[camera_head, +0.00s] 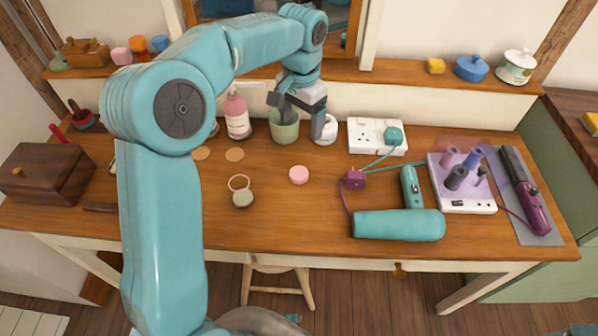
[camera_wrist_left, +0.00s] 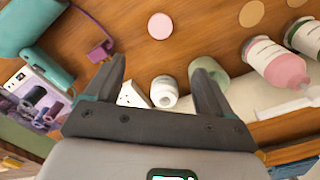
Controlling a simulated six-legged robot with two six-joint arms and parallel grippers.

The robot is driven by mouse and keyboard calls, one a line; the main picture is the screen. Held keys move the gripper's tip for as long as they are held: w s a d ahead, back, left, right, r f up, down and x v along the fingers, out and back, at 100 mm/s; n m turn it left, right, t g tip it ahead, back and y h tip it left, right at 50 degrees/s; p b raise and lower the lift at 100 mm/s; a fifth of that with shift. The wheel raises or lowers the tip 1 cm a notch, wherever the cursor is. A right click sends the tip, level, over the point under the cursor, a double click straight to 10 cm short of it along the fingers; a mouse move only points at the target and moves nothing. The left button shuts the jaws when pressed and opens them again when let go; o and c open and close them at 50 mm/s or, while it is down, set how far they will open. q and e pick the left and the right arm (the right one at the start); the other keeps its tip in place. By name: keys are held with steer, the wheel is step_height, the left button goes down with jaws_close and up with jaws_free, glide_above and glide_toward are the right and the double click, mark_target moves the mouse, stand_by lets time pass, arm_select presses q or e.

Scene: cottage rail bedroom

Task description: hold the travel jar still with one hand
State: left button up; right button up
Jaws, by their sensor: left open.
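My left gripper (camera_head: 299,112) is open and empty, above the back of the desk near a green cup (camera_head: 284,130) and a white round jar (camera_head: 325,130). In the left wrist view its fingers (camera_wrist_left: 158,70) are spread, with the white jar (camera_wrist_left: 164,92) showing between them and the green cup (camera_wrist_left: 207,72) partly behind one finger. I cannot tell if either finger touches anything. A small pale green jar (camera_head: 243,199) stands near the desk's front, beside a thin ring (camera_head: 239,182). I cannot tell for certain which jar is the travel jar. My right gripper is not in view.
A pink bottle (camera_head: 237,117) stands left of the green cup, and a socket strip (camera_head: 377,136) lies to the right. A pink disc (camera_head: 298,174), teal hair dryer (camera_head: 400,224), roller box (camera_head: 461,185) and wooden box (camera_head: 46,173) lie on the desk. The front middle is mostly clear.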

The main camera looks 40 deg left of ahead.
arm_select(q)
steer(key=b, duration=0.1)
glide_above(298, 173)
steer(key=w, duration=0.1)
step_height(298, 173, down, 11)
steer(key=shift+d+f, duration=0.1)
steer(key=shift+f, duration=0.05)
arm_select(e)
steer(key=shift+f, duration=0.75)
arm_select(q)
steer(key=shift+f, duration=0.1)
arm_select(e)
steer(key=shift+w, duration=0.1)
arm_select(q)
steer(key=f, duration=0.2)
steer(key=s+f, duration=0.1)
steer(key=f, duration=0.1)
steer(key=shift+f+b, duration=0.2)
steer(key=shift+b, duration=0.15)
steer(key=shift+f, duration=0.35)
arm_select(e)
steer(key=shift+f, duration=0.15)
